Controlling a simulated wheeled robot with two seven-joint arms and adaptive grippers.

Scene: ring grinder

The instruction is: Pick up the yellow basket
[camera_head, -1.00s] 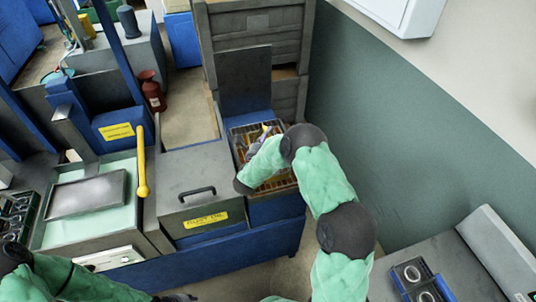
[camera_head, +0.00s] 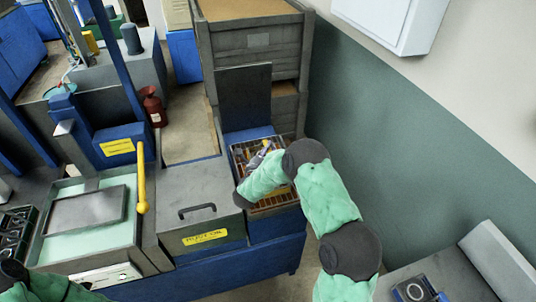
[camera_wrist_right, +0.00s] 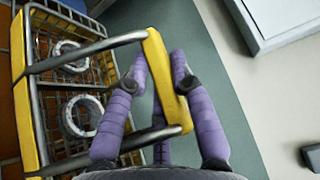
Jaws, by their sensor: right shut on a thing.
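The yellow basket (camera_wrist_right: 22,100) shows in the right wrist view as a wire basket with a yellow rim, holding metal rings (camera_wrist_right: 82,115). Its handle has a yellow bar (camera_wrist_right: 165,82) that passes between the purple fingers of my right gripper (camera_wrist_right: 158,66), which is shut on it. In the head view, the basket (camera_head: 241,154) is at the opened tank beside the grey lidded box, partly hidden by my right arm and gripper (camera_head: 264,154). Its height relative to the tank is unclear. My left arm shows only at the lower left; its gripper is out of view.
The tank's grey lid (camera_head: 243,97) stands upright behind the basket. A grey lidded box (camera_head: 200,213) with a yellow label is to the left. A green wall (camera_head: 400,150) is close on the right. A grey table (camera_head: 440,275) with a ring tray is at lower right.

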